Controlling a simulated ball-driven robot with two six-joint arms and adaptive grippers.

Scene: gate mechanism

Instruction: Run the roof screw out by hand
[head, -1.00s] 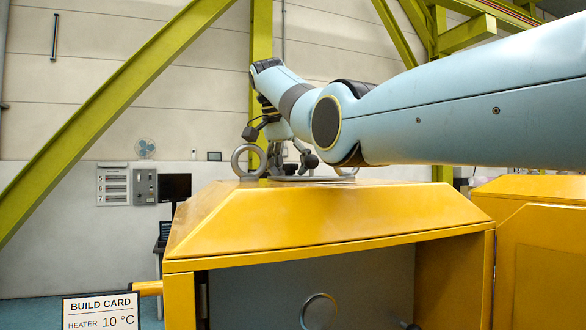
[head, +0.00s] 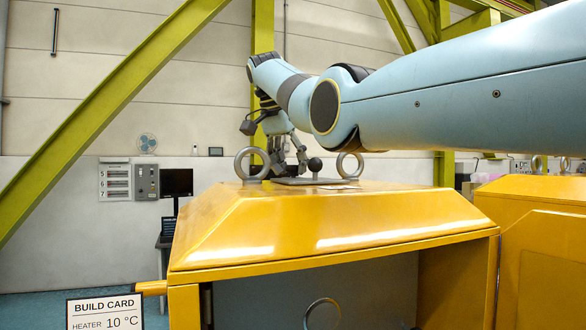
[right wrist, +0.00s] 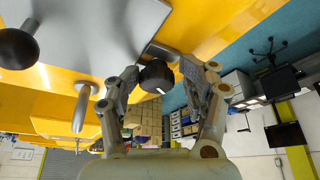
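The yellow housing (head: 330,222) has a grey plate (head: 302,181) on its roof; the plate also shows in the right wrist view (right wrist: 95,30). A black ball knob (head: 315,164) stands at the plate's right; a black knob on a post (right wrist: 18,48) shows in the right wrist view. My right gripper (head: 286,160) is over the plate, partly hidden by its own links. My left gripper is not in view. The screw's threads are hidden.
Two grey lifting eyes, left (head: 252,164) and right (head: 350,166), stand on the roof beside the plate. A build card (head: 104,311) is at lower left. Another yellow housing (head: 545,195) is at the right. My right arm spans the upper right.

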